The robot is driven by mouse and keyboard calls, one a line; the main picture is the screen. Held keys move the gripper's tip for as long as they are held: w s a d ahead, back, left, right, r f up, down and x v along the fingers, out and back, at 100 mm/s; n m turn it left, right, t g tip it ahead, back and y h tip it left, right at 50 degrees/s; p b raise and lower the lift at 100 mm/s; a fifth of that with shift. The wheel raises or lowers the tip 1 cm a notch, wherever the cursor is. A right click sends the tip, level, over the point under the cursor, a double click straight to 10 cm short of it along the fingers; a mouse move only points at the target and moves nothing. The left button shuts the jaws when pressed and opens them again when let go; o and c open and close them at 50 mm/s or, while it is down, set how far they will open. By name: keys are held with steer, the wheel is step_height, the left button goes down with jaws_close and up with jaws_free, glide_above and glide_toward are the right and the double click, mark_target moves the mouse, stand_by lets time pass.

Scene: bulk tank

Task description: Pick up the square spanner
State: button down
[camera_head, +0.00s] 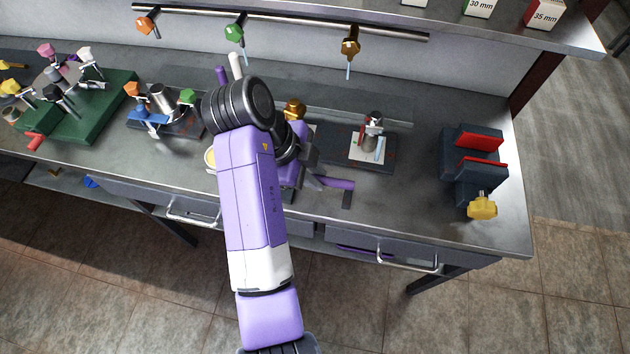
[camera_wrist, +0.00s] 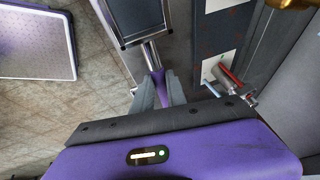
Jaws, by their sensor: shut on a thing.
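The square spanner appears to be the purple-handled tool (camera_head: 338,183) near the front edge of the bench, just right of my arm. My gripper (camera_head: 318,182) is at the left end of its purple handle, partly hidden by my arm. In the wrist view my gripper (camera_wrist: 159,92) has its grey fingers closed on the purple handle (camera_wrist: 158,80). Much of the spanner is hidden between the fingers. I cannot tell whether it touches the bench top.
A dark plate with a white square and metal fitting (camera_head: 367,147) lies just behind. A vise with red jaws (camera_head: 475,160) stands at right. Coloured keys hang from a rail (camera_head: 290,18) at the back. Drawer handles (camera_head: 408,262) jut from the front. Bench between plate and vise is clear.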

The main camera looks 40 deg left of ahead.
step_height(320, 180, up, 16)
steer(key=p, duration=0.4)
steer(key=shift+r, duration=0.2)
